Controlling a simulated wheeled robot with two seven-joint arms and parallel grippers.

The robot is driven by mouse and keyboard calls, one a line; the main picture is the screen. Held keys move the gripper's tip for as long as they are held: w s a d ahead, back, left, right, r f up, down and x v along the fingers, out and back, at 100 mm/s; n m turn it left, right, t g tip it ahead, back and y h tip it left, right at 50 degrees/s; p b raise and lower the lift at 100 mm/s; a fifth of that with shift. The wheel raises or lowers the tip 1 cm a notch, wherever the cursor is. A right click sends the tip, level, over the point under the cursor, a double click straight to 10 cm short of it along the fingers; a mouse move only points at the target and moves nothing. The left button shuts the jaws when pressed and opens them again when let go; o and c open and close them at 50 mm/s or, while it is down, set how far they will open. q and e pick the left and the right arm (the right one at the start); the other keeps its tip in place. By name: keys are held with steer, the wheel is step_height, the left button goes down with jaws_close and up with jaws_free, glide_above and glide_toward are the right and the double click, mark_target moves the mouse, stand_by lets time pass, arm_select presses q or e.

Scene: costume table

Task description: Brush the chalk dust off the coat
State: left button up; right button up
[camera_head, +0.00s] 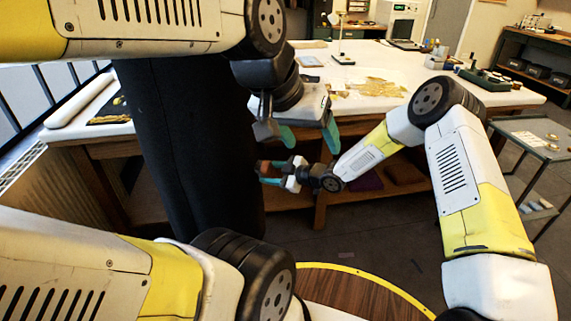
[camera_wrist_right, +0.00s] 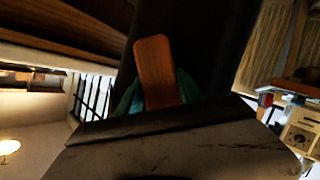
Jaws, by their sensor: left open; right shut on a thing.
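The dark coat (camera_head: 185,150) hangs upright at the left of the head view, partly hidden by my arms. It is a dark surface behind the brush in the right wrist view (camera_wrist_right: 205,35). I cannot make out any chalk dust on it. My right gripper (camera_head: 268,173) is shut on a brown brush (camera_wrist_right: 155,70), close to the coat's right edge. I cannot tell whether the brush touches the coat. My left gripper (camera_head: 308,136) is open and empty, pointing down, just above and to the right of the right gripper.
A long white-topped table (camera_head: 405,62) stands behind, with gold-coloured pieces (camera_head: 375,87), a lamp (camera_head: 343,58) and a dark tray (camera_head: 487,80) on it. A grey cart (camera_head: 540,136) stands at the right. A window with dark bars (camera_head: 35,95) is at the left.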

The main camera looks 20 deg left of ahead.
steer(key=shift+w+r, duration=0.1)
steer(key=shift+w, duration=0.65)
steer(key=shift+s, duration=0.1)
steer(key=shift+s, duration=3.7)
steer(key=shift+d, duration=0.1)
steer(key=d, duration=0.6)
steer(key=shift+w, duration=0.15)
steer(key=shift+d, duration=0.1)
steer(key=shift+d, duration=1.4)
